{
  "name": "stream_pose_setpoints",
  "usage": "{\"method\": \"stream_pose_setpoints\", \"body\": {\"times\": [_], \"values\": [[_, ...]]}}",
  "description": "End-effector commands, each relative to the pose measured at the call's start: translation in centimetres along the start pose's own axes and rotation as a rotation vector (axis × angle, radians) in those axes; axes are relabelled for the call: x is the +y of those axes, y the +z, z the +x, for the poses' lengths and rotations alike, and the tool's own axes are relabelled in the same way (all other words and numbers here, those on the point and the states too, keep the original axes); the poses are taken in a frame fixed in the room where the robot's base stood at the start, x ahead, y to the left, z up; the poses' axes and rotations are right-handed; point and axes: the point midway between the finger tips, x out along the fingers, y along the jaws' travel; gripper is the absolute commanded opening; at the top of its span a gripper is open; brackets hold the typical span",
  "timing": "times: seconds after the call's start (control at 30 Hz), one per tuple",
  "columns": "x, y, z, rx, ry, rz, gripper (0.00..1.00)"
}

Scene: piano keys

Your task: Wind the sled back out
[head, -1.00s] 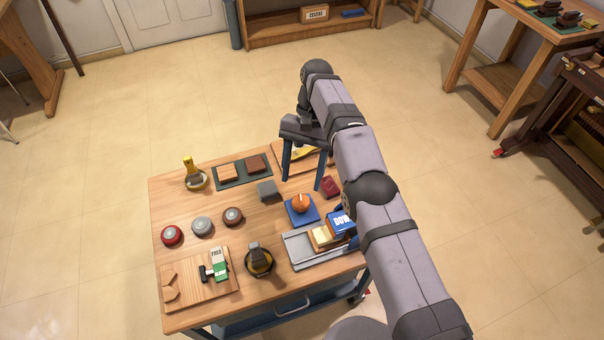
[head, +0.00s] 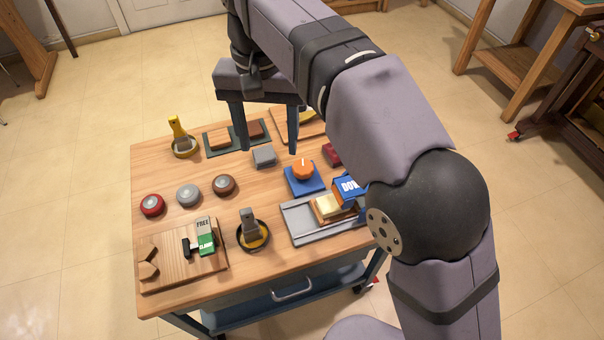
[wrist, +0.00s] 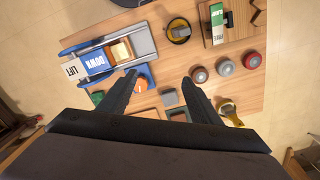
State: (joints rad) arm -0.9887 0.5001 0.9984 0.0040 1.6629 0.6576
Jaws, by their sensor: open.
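The sled, a wooden block with a cream top (head: 328,207), sits on a grey railed track (head: 297,224) at the table's right side. A blue piece marked DOWN (head: 347,190) covers its right end; my arm hides part of that area. The wrist view shows the block (wrist: 122,50), the DOWN face (wrist: 97,63) and a white LIFT face (wrist: 72,70). An orange knob with a white mark (head: 303,169) stands on a blue base (head: 305,185) behind the track.
Red, grey and brown round buttons (head: 188,195) stand on the left. A board with a green-and-white FREE piece (head: 206,235) lies at front left. A grey lever in a black ring (head: 252,232) stands at front centre.

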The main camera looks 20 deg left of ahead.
Motion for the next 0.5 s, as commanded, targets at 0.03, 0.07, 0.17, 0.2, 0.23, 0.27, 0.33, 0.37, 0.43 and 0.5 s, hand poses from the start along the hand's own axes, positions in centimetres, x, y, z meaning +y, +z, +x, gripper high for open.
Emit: {"method": "stream_pose_setpoints", "body": {"times": [0.03, 0.07, 0.17, 0.2, 0.23, 0.27, 0.33, 0.37, 0.43, 0.5], "values": [[0.9, 0.4, 1.1, 0.024, 0.023, 0.011, 0.58], [1.5, 0.4, 1.6, 0.04, 0.039, 0.019, 0.58], [3.5, 0.1, 3.5, 0.095, 0.09, 0.053, 0.58], [4.3, -0.1, 4.6, 0.115, 0.112, 0.064, 0.58], [4.8, -0.3, 5.5, 0.13, 0.128, 0.073, 0.58], [5.4, -0.5, 6.6, 0.142, 0.145, 0.079, 0.58], [6.4, -1.0, 9.1, 0.172, 0.177, 0.092, 0.58], [6.7, -1.2, 9.9, 0.189, 0.185, 0.097, 0.58], [7.1, -2.1, 11.4, 0.239, 0.186, 0.109, 0.58], [6.7, -3.2, 11.8, 0.293, 0.161, 0.124, 0.58]]}}
